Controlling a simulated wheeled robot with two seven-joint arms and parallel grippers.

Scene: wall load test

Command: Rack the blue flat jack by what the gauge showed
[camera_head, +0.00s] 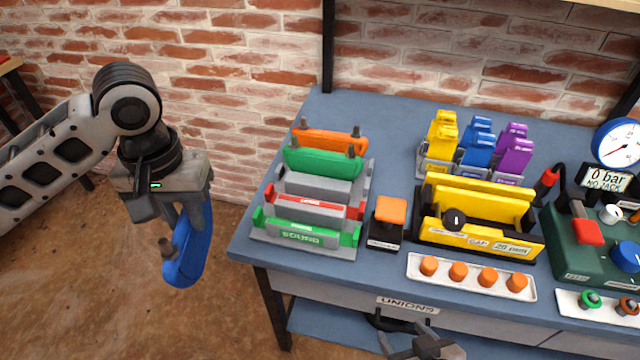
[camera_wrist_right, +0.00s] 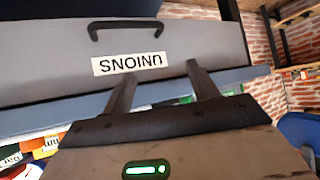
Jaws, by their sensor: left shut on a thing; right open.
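The blue flat jack (camera_head: 188,245) hangs tilted in my left gripper (camera_head: 184,205), off the bench's left side and above the floor. The grey rack (camera_head: 305,250) stands at the bench's left end. Its front row has green ends and reads SOUND; the row behind has red ends and a red label too small to read surely. An orange jack (camera_head: 328,139) and a green jack (camera_head: 322,161) stand at its back. The round gauge (camera_head: 620,143) is at the right; the display (camera_head: 606,178) reads 0 bar, NO JACK. My right gripper (camera_head: 425,345) is open and empty before the drawer; its fingers show in the wrist view (camera_wrist_right: 163,85).
An orange button (camera_head: 390,210) stands beside the rack. Right of it are a yellow gap holder (camera_head: 480,213), several yellow, blue and purple blocks, a tray of orange plugs (camera_head: 471,276) and the green pump unit (camera_head: 580,245). The UNIONS drawer (camera_wrist_right: 190,45) is shut.

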